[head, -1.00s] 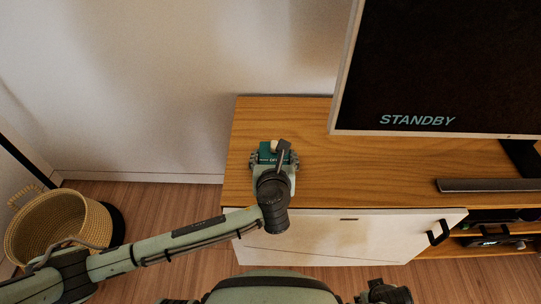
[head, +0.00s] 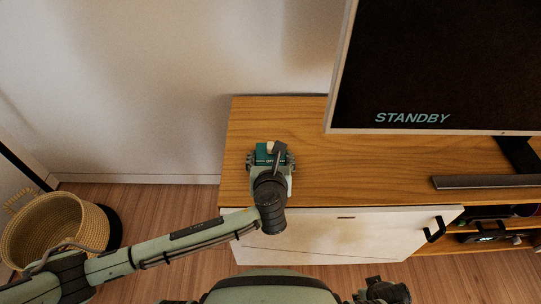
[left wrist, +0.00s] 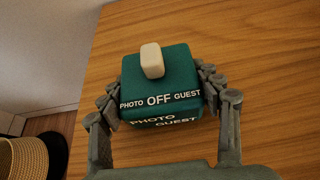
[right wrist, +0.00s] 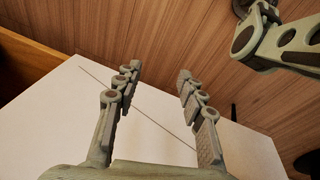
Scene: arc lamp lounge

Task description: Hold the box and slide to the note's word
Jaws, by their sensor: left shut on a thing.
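A teal box (left wrist: 160,87) stands on the wooden cabinet top (left wrist: 250,70). In the left wrist view it bears the words PHOTO, OFF and GUEST in white, and a cream slider knob (left wrist: 152,60) sits on its top, near OFF. My left gripper (left wrist: 160,92) is shut on the box, one finger on each side. In the head view the left gripper (head: 270,157) and wrist partly hide the box (head: 264,153). My right gripper (right wrist: 157,80) is open and empty in the right wrist view, over a white cabinet front. I see no note in these frames.
A screen (head: 430,70) reading STANDBY stands on the cabinet at the right, with a dark bar (head: 485,182) in front. A woven basket (head: 55,228) is on the floor at the left. The cabinet top between box and screen is clear.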

